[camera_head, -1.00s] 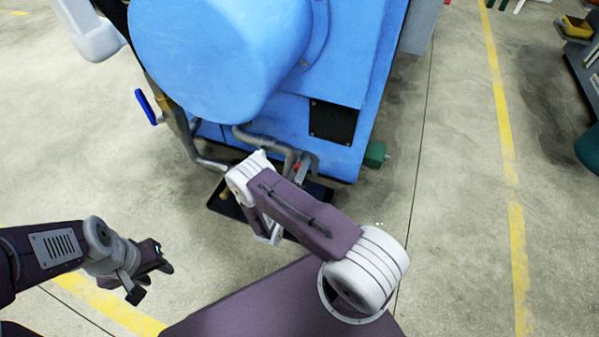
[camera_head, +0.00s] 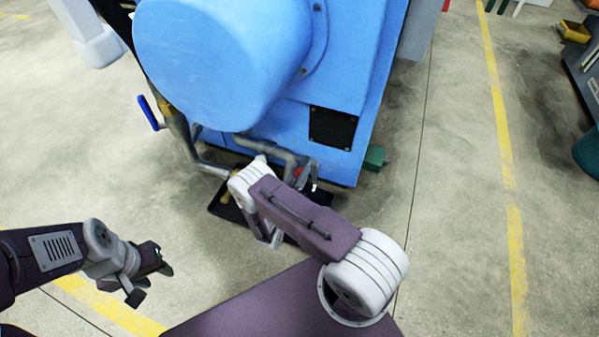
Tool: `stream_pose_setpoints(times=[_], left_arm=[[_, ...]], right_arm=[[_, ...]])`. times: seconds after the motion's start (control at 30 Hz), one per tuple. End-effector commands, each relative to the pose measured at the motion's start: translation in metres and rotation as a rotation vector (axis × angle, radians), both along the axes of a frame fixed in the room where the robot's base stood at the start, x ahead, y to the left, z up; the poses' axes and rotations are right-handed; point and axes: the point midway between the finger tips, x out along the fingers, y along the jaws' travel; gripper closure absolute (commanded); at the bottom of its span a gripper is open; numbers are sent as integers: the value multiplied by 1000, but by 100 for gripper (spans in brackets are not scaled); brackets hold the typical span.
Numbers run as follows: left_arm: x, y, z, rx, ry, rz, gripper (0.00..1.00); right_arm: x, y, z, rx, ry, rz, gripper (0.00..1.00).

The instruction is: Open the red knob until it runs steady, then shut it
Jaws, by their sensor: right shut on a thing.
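The red knob (camera_head: 299,173) shows as a small red patch on the grey pipework at the foot of the blue machine, just beyond my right arm. My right forearm covers most of my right gripper (camera_head: 309,183); only a small dark and pale part shows beside the knob. It is shut on the knob, but its fingers are not clearly seen. My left gripper (camera_head: 152,279) is open and empty over the floor at lower left, well away from the machine. The pipe's outlet and any flow are not visible.
The blue machine (camera_head: 330,75) with its large round housing fills the top centre. A blue-handled lever (camera_head: 148,112) sticks out at left of the pipes. A black tray (camera_head: 222,207) lies on the floor under them.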

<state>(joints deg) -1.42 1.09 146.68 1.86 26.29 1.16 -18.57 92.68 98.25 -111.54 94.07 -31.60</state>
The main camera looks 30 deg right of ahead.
Motion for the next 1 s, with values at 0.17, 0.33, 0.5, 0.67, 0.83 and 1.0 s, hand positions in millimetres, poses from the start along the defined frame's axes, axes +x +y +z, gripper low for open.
stream_pose_setpoints(times=[0.17, 0.33, 0.5, 0.67, 0.83, 1.0], left_arm=[[0, 0, 13, 0, 0, 0, 60], [0, 0, 22, 0, 0, 0, 60], [0, 0, 30, 0, 0, 0, 60], [0, 0, 38, 0, 0, 0, 60], [0, 0, 46, 0, 0, 0, 60], [0, 0, 53, 0, 0, 0, 60]], right_arm=[[0, 0, 3, 108, -124, 0, 100], [0, 0, 3, 213, -247, 0, 100], [0, 0, 2, 317, -370, 0, 100], [-1, 0, 2, 416, -485, 0, 100], [-1, 0, 2, 520, -608, 0, 100], [-1, 0, 2, 626, -731, 0, 100]])
